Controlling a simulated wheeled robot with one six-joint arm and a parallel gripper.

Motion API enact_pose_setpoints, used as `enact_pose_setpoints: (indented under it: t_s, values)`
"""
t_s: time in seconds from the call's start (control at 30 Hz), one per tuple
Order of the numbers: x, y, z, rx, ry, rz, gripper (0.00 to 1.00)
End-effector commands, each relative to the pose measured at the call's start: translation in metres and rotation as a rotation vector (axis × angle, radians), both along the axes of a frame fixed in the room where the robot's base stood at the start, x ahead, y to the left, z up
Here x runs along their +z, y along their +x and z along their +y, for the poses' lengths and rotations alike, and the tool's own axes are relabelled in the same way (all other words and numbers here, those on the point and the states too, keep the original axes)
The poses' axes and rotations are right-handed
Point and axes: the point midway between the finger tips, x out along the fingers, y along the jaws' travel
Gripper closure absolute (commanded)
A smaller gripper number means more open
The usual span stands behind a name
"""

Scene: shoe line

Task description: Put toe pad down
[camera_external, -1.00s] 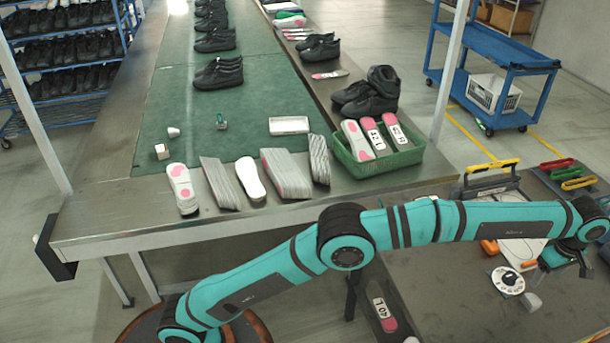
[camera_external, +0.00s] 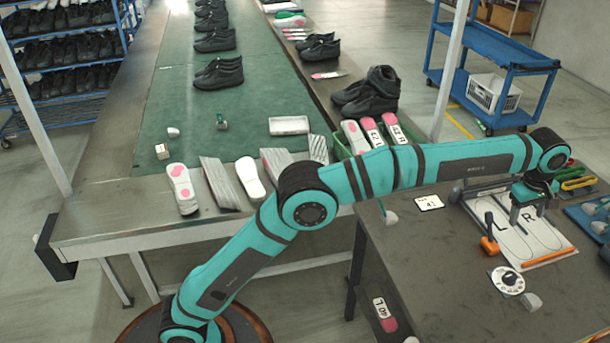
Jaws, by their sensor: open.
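My gripper (camera_external: 527,206) is open and points down over the white board (camera_external: 515,232) marked with L and R outlines, on the grey table at right. Whether its fingertips touch the board is too small to tell. No toe pad can be picked out for certain. A small pale grey piece (camera_external: 531,301) lies on the table beside a round white dial (camera_external: 507,280), apart from my gripper. Another small pale piece (camera_external: 390,217) lies near the table's left side, by a card marked 41 (camera_external: 429,202).
An orange-handled tool (camera_external: 489,240) stands at the board's left edge, with an orange bar (camera_external: 548,258) along its front. Coloured clamps (camera_external: 577,183) lie behind. The conveyor (camera_external: 140,187) holds shoes and insoles. The table's front middle is clear.

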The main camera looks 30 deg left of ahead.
Motion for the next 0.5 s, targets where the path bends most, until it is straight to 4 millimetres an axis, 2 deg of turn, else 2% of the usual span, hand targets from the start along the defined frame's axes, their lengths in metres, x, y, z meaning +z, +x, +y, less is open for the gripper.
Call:
enact_pose_setpoints:
  t_s: [0.03, 0.23, 0.5]
  values:
    - [0.016, 0.011, 0.024, -0.009, -0.02, -0.024, 0.34]
    - [0.065, 0.042, 0.107, -0.064, -0.087, -0.131, 0.34]
    - [0.119, 0.06, 0.223, -0.136, -0.14, -0.3, 0.34]
